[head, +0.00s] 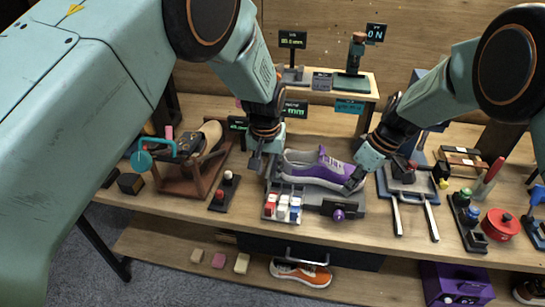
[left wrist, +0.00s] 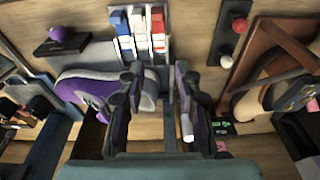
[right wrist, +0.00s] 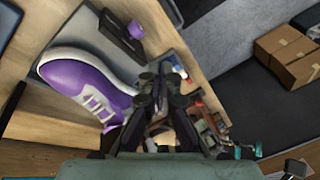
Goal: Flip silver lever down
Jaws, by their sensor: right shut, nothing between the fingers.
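A short silver, pale rod that looks like the silver lever (left wrist: 187,128) shows in the left wrist view, close beside the right-hand finger. I cannot make it out in the head view, where my left gripper and arm cover that area. My left gripper (head: 262,166) points down at the left end of the purple and white sneaker (head: 318,168). Its fingers (left wrist: 158,88) are apart with nothing clearly between them. My right gripper (head: 359,180) is shut and empty at the sneaker's right end; its closed tips show in the right wrist view (right wrist: 161,76).
Red, white and blue rocker switches (head: 283,207) stand just in front of my left gripper. A purple knob block (head: 340,210) is to their right. A two-knob block (head: 224,190) and a brown wooden stand (head: 185,186) lie left. Bare tabletop (head: 250,231) runs along the front.

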